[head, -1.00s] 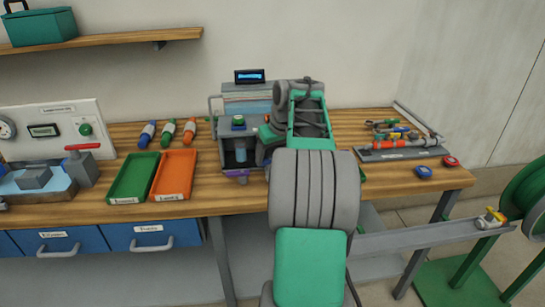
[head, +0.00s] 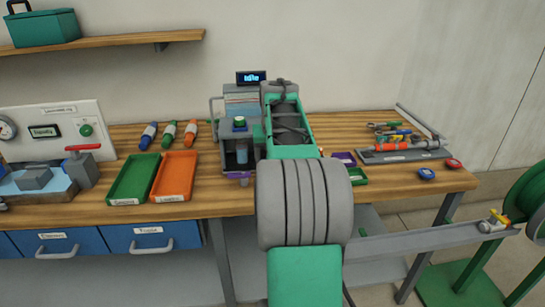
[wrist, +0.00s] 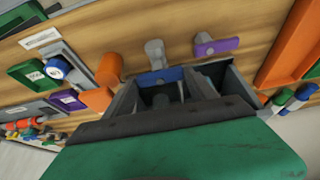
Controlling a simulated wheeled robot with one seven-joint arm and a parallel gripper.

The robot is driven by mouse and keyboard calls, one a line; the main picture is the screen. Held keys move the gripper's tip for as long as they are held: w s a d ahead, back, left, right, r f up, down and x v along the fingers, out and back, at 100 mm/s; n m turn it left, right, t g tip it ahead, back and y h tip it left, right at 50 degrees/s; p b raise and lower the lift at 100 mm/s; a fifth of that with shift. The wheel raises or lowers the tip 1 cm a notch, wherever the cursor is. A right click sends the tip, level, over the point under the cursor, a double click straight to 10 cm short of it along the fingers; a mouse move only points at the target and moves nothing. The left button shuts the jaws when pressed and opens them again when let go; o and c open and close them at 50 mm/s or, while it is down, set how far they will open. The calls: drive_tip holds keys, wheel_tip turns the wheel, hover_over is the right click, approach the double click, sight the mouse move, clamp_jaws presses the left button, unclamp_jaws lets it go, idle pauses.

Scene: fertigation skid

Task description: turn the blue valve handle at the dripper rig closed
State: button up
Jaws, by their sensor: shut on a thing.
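The blue valve handle (wrist: 160,77) sits on a grey valve body (wrist: 155,50) at the front edge of the bench in the wrist view. My gripper (wrist: 163,92) reaches it from the near side, with its fingers on either side of the handle, shut on it. In the head view my arm hides the blue handle and the gripper. A purple handle (wrist: 216,45) is beside the blue one, and it also shows in the head view (head: 238,175) below the grey rig (head: 240,135).
An orange cylinder (wrist: 108,70) stands close beside my gripper. Green (head: 133,179) and orange (head: 174,177) trays lie left of the rig. Small purple (head: 343,158) and green (head: 357,176) trays and a tool board (head: 400,154) lie right. A rail (head: 430,240) juts out at right.

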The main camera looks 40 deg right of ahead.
drive_tip(key=o, duration=1.4)
drive_tip(key=shift+c, duration=0.2)
drive_tip(key=v, duration=0.7)
drive_tip(key=shift+s+r, duration=0.25)
drive_tip(key=shift+r, duration=0.1)
drive_tip(key=shift+a, duration=0.1)
